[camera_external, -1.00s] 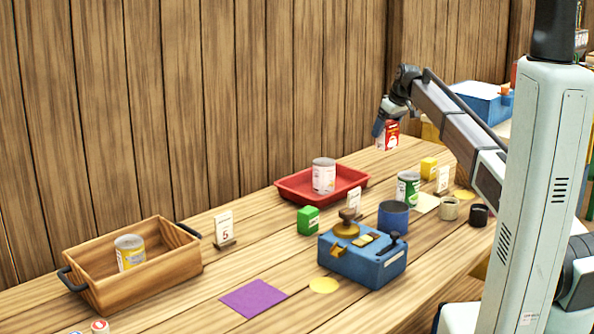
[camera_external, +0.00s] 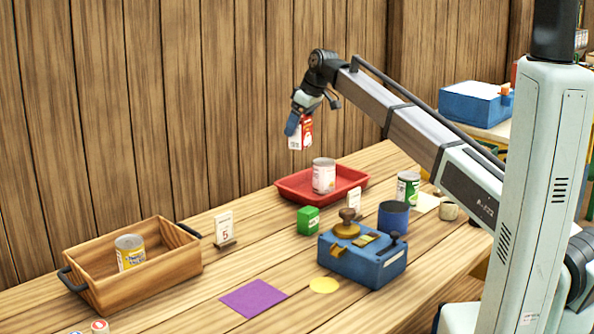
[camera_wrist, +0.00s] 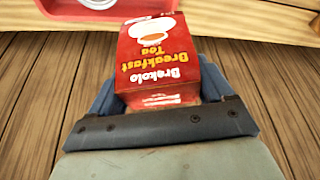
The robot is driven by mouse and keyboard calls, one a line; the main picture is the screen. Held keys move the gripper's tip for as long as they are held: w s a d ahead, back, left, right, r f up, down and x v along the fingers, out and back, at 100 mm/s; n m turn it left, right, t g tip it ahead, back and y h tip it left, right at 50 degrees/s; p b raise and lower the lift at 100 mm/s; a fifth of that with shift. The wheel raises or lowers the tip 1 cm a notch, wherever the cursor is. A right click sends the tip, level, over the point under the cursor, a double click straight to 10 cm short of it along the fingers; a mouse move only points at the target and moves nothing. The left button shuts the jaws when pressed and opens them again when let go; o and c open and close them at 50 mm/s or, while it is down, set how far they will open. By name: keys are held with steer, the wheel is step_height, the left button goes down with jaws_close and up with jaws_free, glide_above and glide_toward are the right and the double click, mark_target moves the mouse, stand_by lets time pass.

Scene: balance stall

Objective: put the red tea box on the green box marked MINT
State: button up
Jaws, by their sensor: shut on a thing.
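The red tea box (camera_external: 306,131), with a white side, is held in my gripper (camera_external: 298,122), in the air above the back part of the table. In the wrist view the tea box (camera_wrist: 155,62) reads "Brokolo Breakfast Tea" and sits between the blue fingers (camera_wrist: 155,100), which are shut on it. The small green box (camera_external: 308,221) stands on the table in front of the red tray, lower and nearer than my gripper. Its marking is too small to read. Nothing lies on top of it.
The red tray (camera_external: 350,193) holds a pale can (camera_external: 323,176). A blue scale-like device (camera_external: 362,266), a blue cup (camera_external: 393,217) and a green can (camera_external: 408,188) stand near the green box. A wooden crate (camera_external: 190,258) with a yellow can is at left, a purple mat (camera_external: 253,298) in front.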

steer(key=s+a+r+n, duration=0.1)
steer(key=s+a, duration=0.1)
steer(key=s, duration=0.5)
steer(key=s+a+r, duration=0.1)
steer(key=s+a, duration=0.2)
steer(key=s, duration=0.4)
steer(key=m+t, duration=0.1)
steer(key=m, duration=0.3)
glide_above(306, 209)
steer(key=shift+f, duration=1.05)
steer(key=shift+h, duration=0.4)
steer(key=shift+w+f, duration=0.1)
steer(key=shift+f, duration=4.6)
steer(key=shift+f, duration=0.2)
steer(key=o, duration=0.9)
steer(key=shift+o, duration=0.2)
steer(key=shift+r, duration=0.15)
steer(key=v, duration=1.2)
